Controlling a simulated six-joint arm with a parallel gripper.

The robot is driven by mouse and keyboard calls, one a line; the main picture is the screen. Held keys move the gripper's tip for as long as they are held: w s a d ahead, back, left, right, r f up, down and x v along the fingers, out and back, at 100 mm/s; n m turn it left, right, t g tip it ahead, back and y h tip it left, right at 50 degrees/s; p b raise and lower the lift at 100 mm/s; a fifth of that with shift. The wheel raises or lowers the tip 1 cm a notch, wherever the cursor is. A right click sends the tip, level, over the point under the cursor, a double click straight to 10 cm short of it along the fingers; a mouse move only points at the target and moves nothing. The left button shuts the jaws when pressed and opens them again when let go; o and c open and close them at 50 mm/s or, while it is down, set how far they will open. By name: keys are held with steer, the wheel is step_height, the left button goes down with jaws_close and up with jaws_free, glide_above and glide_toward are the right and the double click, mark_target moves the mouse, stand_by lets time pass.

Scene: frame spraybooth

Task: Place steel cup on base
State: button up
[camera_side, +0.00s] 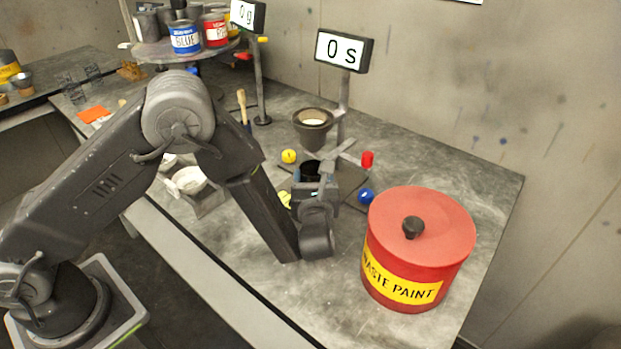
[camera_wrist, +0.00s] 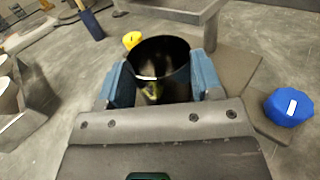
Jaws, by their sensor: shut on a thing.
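The dark steel cup (camera_side: 309,169) is upright between the jaws of my gripper (camera_side: 313,185). In the wrist view the cup (camera_wrist: 160,52) shows its open mouth between the two blue fingers of my gripper (camera_wrist: 164,80), which are shut on it. A small yellow-green patch shows inside the cup. The flat dark base (camera_side: 350,178) of the timer stand lies around and behind the cup; it also shows in the wrist view (camera_wrist: 232,64). A funnel-shaped cup (camera_side: 314,130) is held on the stand above and behind. Whether the steel cup touches the base is hidden.
A red waste paint drum (camera_side: 420,230) stands close at right. Yellow (camera_side: 289,156), red (camera_side: 368,159) and blue (camera_side: 366,196) knobs surround the base. The timer display (camera_side: 343,51) reads 0 s.

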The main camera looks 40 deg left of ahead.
steer(key=o, duration=1)
steer(key=shift+s, duration=0.1)
steer(key=v, duration=1.3)
steer(key=shift+s+d, duration=0.25)
